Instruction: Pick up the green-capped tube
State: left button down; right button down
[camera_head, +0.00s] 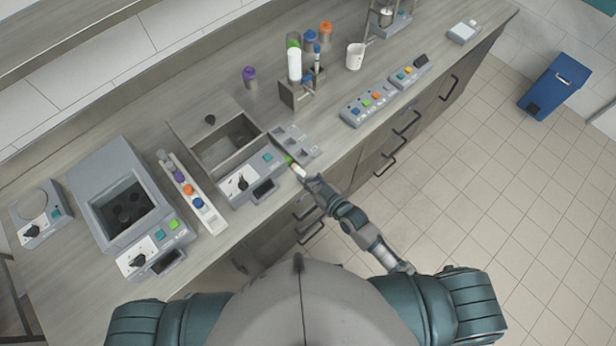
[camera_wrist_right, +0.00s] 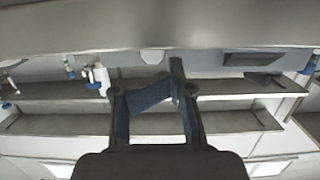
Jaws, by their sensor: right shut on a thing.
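The green-capped tube (camera_head: 299,170) is small in the head view, with its green cap (camera_head: 289,160) towards the upper left. My right gripper (camera_head: 307,179) is shut on its body, above the counter's front edge by the grey slotted block. The tube looks tilted, with the cap end away from me. In the right wrist view my gripper's fingers (camera_wrist_right: 150,92) show, but I cannot make out the tube there. My left gripper is not in view.
A white rack (camera_head: 207,214) with purple-, orange- and blue-capped tubes stands left of an open-lidded bath (camera_head: 228,147). A grey slotted block (camera_head: 297,143) lies just beyond my right gripper. Bottles, a beaker (camera_head: 355,56) and button panels (camera_head: 368,106) stand further back and right.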

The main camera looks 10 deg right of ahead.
jog(key=shift+w+a+r+p, duration=0.1)
jog(key=shift+a+r+p, duration=0.05)
jog(key=shift+r+p, duration=0.8)
jog(key=shift+w+f, duration=0.1)
jog(key=shift+f, duration=0.05)
jog(key=f+v, duration=0.2)
jog(key=v, duration=0.9)
jog(key=g+h+p, duration=0.1)
jog(key=h+p, duration=0.1)
jog(key=p, duration=0.1)
send_near(291, 162)
jog(key=shift+m, duration=0.3)
jog(key=w+a, duration=0.1)
jog(key=w, duration=0.1)
jog(key=w+a, duration=0.1)
jog(key=w, duration=0.1)
jog(key=w+a, duration=0.1)
jog(key=w, duration=0.1)
jog(key=shift+a+f, duration=0.15)
jog(key=shift+a, duration=0.1)
jog(key=shift+f, duration=0.85)
jog(key=shift+s+f, duration=0.1)
